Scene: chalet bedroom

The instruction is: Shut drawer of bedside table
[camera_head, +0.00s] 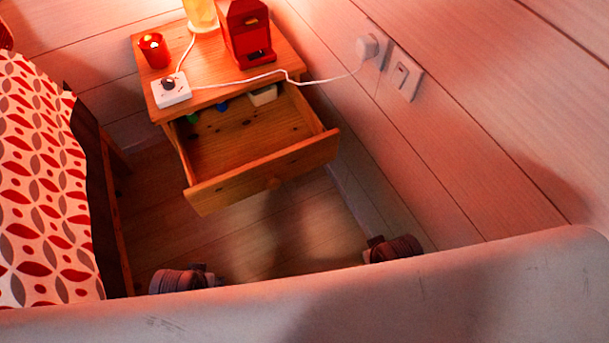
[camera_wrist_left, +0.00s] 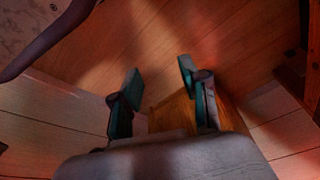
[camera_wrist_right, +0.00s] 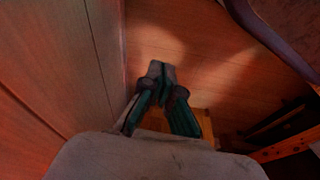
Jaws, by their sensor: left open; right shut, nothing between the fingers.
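The wooden bedside table (camera_head: 215,68) stands against the panelled wall in the head view. A few small items lie at the back of the drawer, partly under the tabletop. My left gripper (camera_wrist_left: 159,78) is open and empty in the left wrist view. An orange wooden piece (camera_wrist_left: 173,117) shows behind its fingers; I cannot tell which part it is. My right gripper (camera_wrist_right: 161,71) is shut and empty, with a bit of wood (camera_wrist_right: 207,127) beside it. Neither gripper's fingers show clearly in the head view.
A red candle holder (camera_head: 154,50), a lamp (camera_head: 201,14), a red machine (camera_head: 248,35) and a white box (camera_head: 170,90) with a cable stand on the tabletop. The cable runs to a wall plug (camera_head: 368,47). The bed (camera_head: 40,190) is at the left. Floor in front of the drawer is clear.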

